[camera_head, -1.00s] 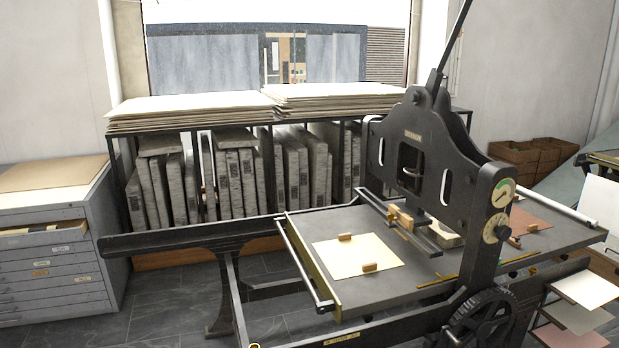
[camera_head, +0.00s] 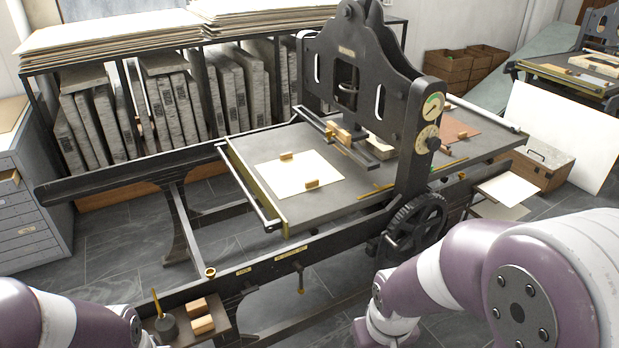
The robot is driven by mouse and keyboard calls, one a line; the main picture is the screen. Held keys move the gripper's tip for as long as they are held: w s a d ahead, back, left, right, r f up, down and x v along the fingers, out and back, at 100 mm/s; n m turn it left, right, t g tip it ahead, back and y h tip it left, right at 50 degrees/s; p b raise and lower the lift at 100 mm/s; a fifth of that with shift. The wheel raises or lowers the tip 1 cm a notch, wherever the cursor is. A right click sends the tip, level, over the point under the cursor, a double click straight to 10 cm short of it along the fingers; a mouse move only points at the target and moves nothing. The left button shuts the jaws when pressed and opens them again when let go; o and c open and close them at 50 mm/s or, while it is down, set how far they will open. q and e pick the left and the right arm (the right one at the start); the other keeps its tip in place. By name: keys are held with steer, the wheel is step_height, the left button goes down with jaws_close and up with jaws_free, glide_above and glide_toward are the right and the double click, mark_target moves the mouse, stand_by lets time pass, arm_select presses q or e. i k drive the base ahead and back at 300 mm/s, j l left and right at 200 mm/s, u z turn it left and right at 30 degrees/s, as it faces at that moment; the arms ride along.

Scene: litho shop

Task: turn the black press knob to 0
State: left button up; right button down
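The press (camera_head: 345,235) stands in the middle of the view, with a dark frame and a flat bed. On its near upright is a round cream dial (camera_head: 426,138) with a small dark knob (camera_head: 434,144) at its middle; its setting is too small to read. A gauge with a green arc (camera_head: 433,106) sits just above the dial. My two arms come in at the bottom left and bottom right, well short of the dial. Neither gripper's fingers show.
A cream sheet (camera_head: 298,174) with two wooden blocks lies on the bed. A spoked handwheel (camera_head: 417,226) is below the dial. A small shelf (camera_head: 213,325) with blocks and a dark pot juts out at lower left. White boards and a wooden box (camera_head: 540,165) stand at right.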

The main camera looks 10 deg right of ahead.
mark_target(435, 143)
steer(key=i+l, duration=0.1)
steer(key=l, duration=0.4)
steer(key=i+l, duration=0.15)
steer(key=l, duration=0.4)
steer(key=i+l, duration=0.1)
steer(key=l, duration=0.4)
steer(key=i+l, duration=0.15)
steer(key=l, duration=0.4)
steer(key=i+l, duration=0.1)
steer(key=l, duration=0.4)
steer(key=i+l, duration=0.15)
steer(key=l, duration=0.35)
steer(key=i+l, duration=0.1)
steer(key=l, duration=0.45)
steer(key=i+l, duration=0.15)
steer(key=l, duration=0.35)
steer(key=u, duration=0.05)
